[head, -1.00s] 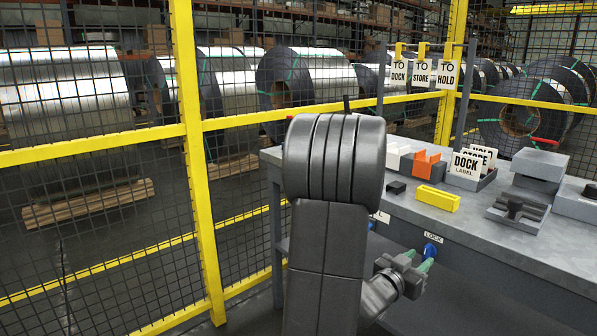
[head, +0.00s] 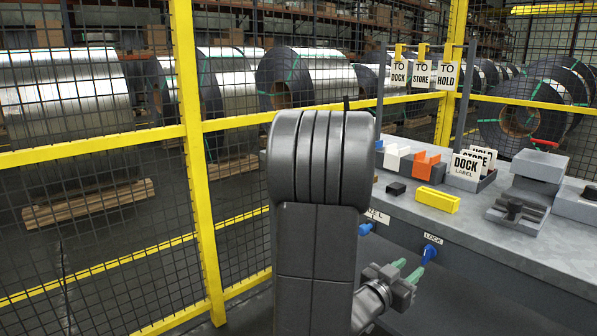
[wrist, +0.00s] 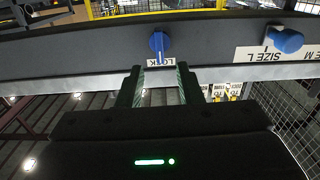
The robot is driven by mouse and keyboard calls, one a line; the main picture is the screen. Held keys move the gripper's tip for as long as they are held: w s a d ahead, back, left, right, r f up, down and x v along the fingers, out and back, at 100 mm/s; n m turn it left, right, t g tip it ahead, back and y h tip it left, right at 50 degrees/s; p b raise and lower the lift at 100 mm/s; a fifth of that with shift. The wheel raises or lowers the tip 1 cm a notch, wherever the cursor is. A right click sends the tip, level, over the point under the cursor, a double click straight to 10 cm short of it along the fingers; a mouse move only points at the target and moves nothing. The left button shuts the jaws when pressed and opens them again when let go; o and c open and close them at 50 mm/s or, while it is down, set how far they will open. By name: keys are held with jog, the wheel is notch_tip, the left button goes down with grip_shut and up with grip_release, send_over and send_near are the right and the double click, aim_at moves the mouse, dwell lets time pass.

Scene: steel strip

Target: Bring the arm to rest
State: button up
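My gripper (head: 410,272) is low in front of the bench's front face, with green pads on its fingers. In the wrist view, my gripper (wrist: 165,85) is open, with nothing between the pads. The blue LOCK knob (head: 430,252) is on the bench front just beyond the fingertips. My arm hides part of the bench in the head view.
The bench (head: 475,232) carries a yellow block (head: 438,199), an orange part (head: 424,165), label cards (head: 468,164) and a grey fixture (head: 518,207). A second blue knob (wrist: 287,41) is beside a size label. Yellow-framed mesh fencing (head: 198,170) stands left of my arm.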

aim_at(425, 257)
jog(key=x, duration=0.8)
jog(key=shift+f+b, duration=0.1)
jog(key=shift+b, duration=0.3)
jog(key=shift+s+a+m+b, duration=0.1)
jog(key=shift+m+b, duration=0.3)
jog(key=shift+m, duration=0.6)
jog(key=m+b, duration=0.1)
jog(key=m, duration=0.4)
jog(key=shift+b, duration=0.35)
jog(key=p+v, duration=0.1)
jog(key=v, duration=1.2)
jog(key=shift+s, duration=0.25)
jog(key=shift+a, duration=0.1)
jog(key=shift+y+p, duration=0.3)
